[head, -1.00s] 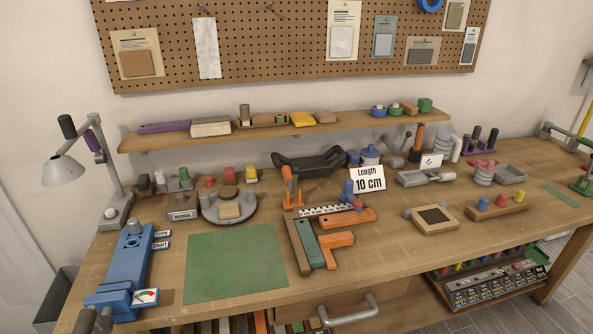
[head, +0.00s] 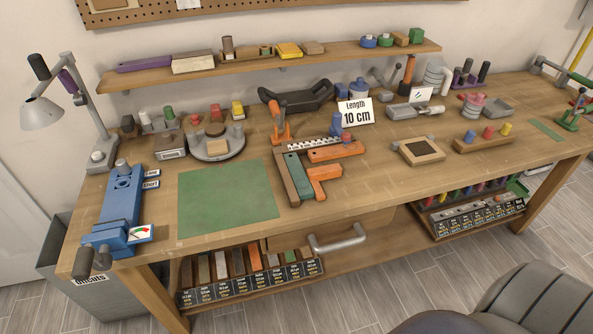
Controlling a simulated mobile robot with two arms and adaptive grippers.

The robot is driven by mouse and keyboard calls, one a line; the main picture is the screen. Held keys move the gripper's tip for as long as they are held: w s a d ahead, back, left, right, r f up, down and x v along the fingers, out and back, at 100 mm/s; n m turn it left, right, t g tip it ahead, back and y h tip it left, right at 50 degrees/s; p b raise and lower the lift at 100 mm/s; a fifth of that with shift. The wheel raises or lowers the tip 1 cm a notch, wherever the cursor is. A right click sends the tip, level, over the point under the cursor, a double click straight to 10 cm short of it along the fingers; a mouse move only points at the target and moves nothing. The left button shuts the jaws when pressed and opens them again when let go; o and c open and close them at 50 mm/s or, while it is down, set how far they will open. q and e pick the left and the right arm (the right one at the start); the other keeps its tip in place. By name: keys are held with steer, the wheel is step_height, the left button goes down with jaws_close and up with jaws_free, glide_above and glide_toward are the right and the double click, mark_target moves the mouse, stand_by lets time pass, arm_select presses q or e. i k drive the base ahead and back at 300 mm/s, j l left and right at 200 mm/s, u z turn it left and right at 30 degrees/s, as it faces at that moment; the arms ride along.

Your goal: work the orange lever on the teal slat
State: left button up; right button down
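The teal slat (head: 296,177) lies in a brown frame near the middle of the bench. The orange lever (head: 281,122) stands upright at the far left end of this fixture, behind the slat and apart from its near end. Whether it joins the slat is too small to tell. Orange pieces (head: 336,152) lie to the right of the teal slat. A toothed white strip (head: 314,144) runs along the fixture's far side. Neither of my grippers shows in the head view.
A green mat (head: 228,198) lies left of the fixture, clear on top. A blue tool (head: 121,205) sits farther left. A black cradle (head: 297,97) is behind the lever. A drawer handle (head: 338,239) juts from the front. A dark seat (head: 535,298) stands front right.

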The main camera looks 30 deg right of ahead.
mark_target(277, 114)
steer(key=i+l+z, duration=0.4)
steer(key=l, duration=0.15)
steer(key=i+l+z, duration=0.4)
steer(key=l, duration=0.1)
